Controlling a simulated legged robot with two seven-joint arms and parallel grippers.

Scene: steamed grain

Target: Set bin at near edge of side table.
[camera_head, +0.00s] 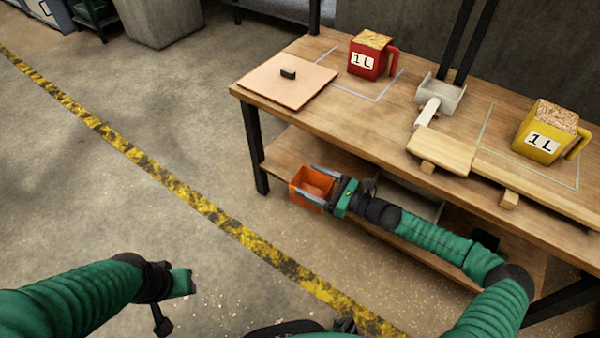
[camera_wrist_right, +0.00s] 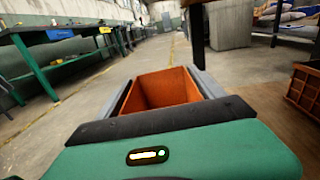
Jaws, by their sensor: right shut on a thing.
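The small orange bin (camera_head: 313,180) is open at the top and looks empty inside. My right gripper (camera_head: 322,192) is shut on it, with a grey finger along each side. The bin is in front of the wooden table (camera_head: 270,92), below its top and close to its lower shelf (camera_head: 290,150). In the right wrist view the bin (camera_wrist_right: 163,90) sits between the fingers. Whether it touches the shelf I cannot tell. My left gripper (camera_head: 178,284) is at the lower left over the floor, apart from everything; its fingers do not show clearly.
On the tabletop are a pinkish board (camera_head: 285,85) with a dark block, a red 1L measure (camera_head: 370,58) and a yellow 1L measure (camera_head: 543,135) of grain, a grey scoop (camera_head: 437,95) and a wooden balance-like board (camera_head: 442,150). A brown crate (camera_wrist_right: 304,92) shows right in the wrist view.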

